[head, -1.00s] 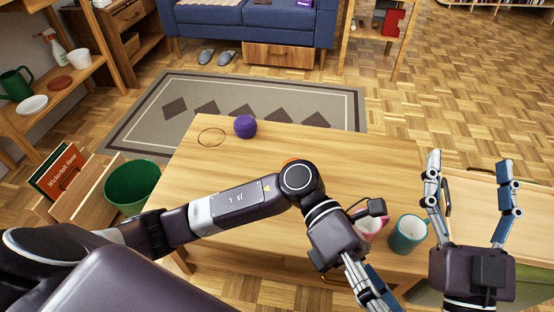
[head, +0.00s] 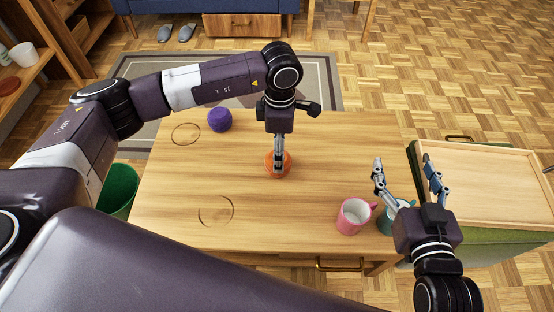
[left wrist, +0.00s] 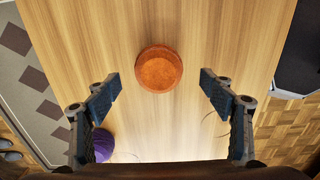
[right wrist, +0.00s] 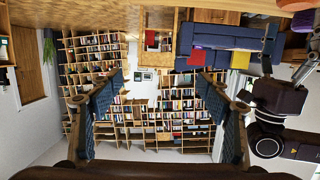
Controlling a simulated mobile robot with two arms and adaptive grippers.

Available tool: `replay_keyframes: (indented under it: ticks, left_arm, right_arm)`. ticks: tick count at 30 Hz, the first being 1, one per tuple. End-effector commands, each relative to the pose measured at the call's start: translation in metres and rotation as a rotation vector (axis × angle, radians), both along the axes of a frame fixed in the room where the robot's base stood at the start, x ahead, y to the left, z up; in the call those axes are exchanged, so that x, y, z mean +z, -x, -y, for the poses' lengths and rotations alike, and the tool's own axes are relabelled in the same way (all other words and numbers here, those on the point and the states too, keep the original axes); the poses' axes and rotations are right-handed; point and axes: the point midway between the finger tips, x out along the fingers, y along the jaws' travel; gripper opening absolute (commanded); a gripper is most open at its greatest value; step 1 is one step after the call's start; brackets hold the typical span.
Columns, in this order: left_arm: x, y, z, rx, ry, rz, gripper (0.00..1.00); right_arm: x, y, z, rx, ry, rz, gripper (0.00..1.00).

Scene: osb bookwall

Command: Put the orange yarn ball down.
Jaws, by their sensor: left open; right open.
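The orange yarn ball (head: 285,169) rests on the wooden table (head: 330,140), partly hidden behind my left gripper in the head view. In the left wrist view the ball (left wrist: 159,68) looks like a round, flat-topped orange shape on the wood. My left gripper (head: 279,168) points down over the ball. Its fingers are open and spread to either side, with clear gaps to the ball in the left wrist view. My right gripper (head: 403,162) is open and empty, raised at the table's right side, away from the ball.
A purple ball (head: 220,119) sits at the table's back left, near one of two thin ring outlines (head: 186,134). A pink mug (head: 353,217) and a teal mug (head: 387,222) stand at the front right. A wooden tray (head: 480,185) lies to the right.

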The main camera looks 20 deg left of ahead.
Motion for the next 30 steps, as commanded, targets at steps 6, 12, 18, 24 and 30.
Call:
replay_keyframes:
  ticks: [6, 12, 18, 24, 30]
  left_arm:
    - [-0.012, 0.000, 0.000, 0.000, 0.002, 0.000, 0.75]
    - [-0.032, -0.001, -0.003, 0.001, 0.002, -0.001, 0.75]
    - [-0.052, -0.001, -0.004, 0.000, 0.003, -0.003, 0.75]
    - [-0.058, -0.002, -0.004, -0.001, 0.004, -0.001, 0.75]
    - [-0.058, -0.002, -0.004, 0.000, 0.004, -0.001, 0.75]
  right_arm:
    - [0.015, -0.005, -0.004, 0.005, -0.018, 0.073, 0.71]
    - [0.050, -0.010, -0.010, 0.016, -0.059, 0.231, 0.71]
    - [0.084, -0.009, -0.014, 0.024, -0.098, 0.381, 0.71]
    - [0.099, -0.007, -0.015, 0.027, -0.114, 0.441, 0.71]
    - [0.100, -0.007, -0.015, 0.027, -0.114, 0.443, 0.71]
